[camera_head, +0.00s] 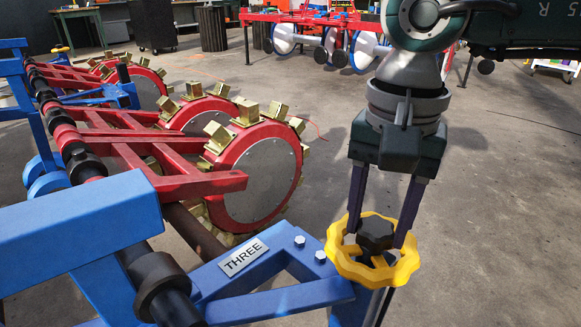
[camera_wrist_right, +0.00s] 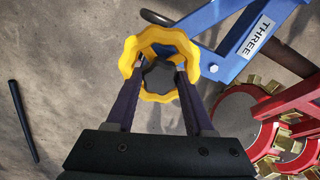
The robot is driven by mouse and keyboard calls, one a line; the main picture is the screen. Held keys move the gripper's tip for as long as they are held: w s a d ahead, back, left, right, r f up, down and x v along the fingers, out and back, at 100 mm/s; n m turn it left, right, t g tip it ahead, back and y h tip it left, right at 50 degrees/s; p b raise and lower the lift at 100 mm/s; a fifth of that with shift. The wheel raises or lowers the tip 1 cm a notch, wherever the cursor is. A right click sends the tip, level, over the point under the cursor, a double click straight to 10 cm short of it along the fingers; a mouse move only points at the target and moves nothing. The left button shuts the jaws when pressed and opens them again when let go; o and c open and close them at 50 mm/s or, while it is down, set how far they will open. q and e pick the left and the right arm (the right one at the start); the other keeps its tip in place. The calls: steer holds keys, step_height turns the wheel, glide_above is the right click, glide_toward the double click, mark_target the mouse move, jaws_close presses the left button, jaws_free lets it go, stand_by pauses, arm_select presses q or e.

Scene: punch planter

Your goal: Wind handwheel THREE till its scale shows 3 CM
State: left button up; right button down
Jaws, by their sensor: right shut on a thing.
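The yellow handwheel (camera_head: 340,262) with a black knob (camera_head: 375,234) sits on top of a blue post at the end of the blue arm marked by the THREE plate (camera_head: 243,257). My right gripper (camera_head: 378,238) comes down from above and is shut on the black knob at the wheel's middle, its fingers inside the yellow rim. In the right wrist view the yellow rim (camera_wrist_right: 133,50) and black hub (camera_wrist_right: 158,78) show between the fingers (camera_wrist_right: 155,85). I see no readable scale in either view. My left gripper is out of view.
Red punch wheels (camera_head: 262,180) with brass blocks stand left of the handwheel on red arms. A blue beam (camera_head: 75,228) fills the lower left. The concrete floor is clear to the right. A dark rod (camera_wrist_right: 24,120) lies on the floor in the wrist view.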

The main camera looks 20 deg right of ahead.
mark_target(377, 226)
steer(key=shift+n, duration=0.3)
stand_by(0.4)
steer(key=shift+c, duration=1.4)
jaws_free()
step_height(377, 226, up, 10)
steer(key=p, duration=0.4)
